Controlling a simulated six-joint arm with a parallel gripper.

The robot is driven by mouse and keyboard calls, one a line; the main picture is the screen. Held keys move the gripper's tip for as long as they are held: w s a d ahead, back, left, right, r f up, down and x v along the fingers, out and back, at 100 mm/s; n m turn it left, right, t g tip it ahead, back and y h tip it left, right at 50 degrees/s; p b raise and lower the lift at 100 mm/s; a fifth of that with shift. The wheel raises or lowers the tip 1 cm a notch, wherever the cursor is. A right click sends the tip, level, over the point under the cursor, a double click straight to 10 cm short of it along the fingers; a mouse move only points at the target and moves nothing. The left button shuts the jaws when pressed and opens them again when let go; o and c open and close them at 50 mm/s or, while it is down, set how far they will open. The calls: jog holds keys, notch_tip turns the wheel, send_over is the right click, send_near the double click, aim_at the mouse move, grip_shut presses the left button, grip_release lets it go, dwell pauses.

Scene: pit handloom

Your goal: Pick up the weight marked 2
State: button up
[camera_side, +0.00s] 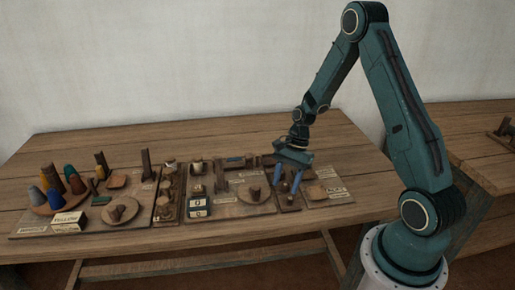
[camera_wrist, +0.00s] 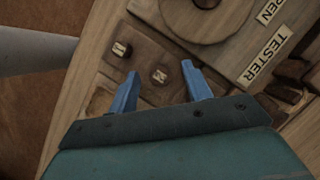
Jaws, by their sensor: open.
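In the wrist view, two small dark wooden pieces with pale marks sit on a brown board. The left, square-looking piece (camera_wrist: 122,49) carries a mark like a sideways 2 or an N. The other, a round knob (camera_wrist: 159,75), has a mark too small to read surely. My gripper (camera_wrist: 159,84) is open and empty, its blue fingers spread to either side of the round knob in this view. I cannot tell the height left between them. In the side view my gripper (camera_side: 289,178) points down over the board's right part, and the marks are unreadable there.
A board labelled TESTER (camera_wrist: 264,53) with a round disc (camera_wrist: 205,12) lies beside the pieces. In the side view, several coloured cones (camera_side: 55,200), a disc with a peg (camera_side: 120,210) and blocks fill the left. The table's front right (camera_side: 350,205) is clear.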

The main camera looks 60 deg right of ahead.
aim_at(286, 183)
grip_shut()
jog(key=shift+r, duration=0.15)
notch_tip(286, 183, up, 20)
dwell(0.8)
dwell(0.4)
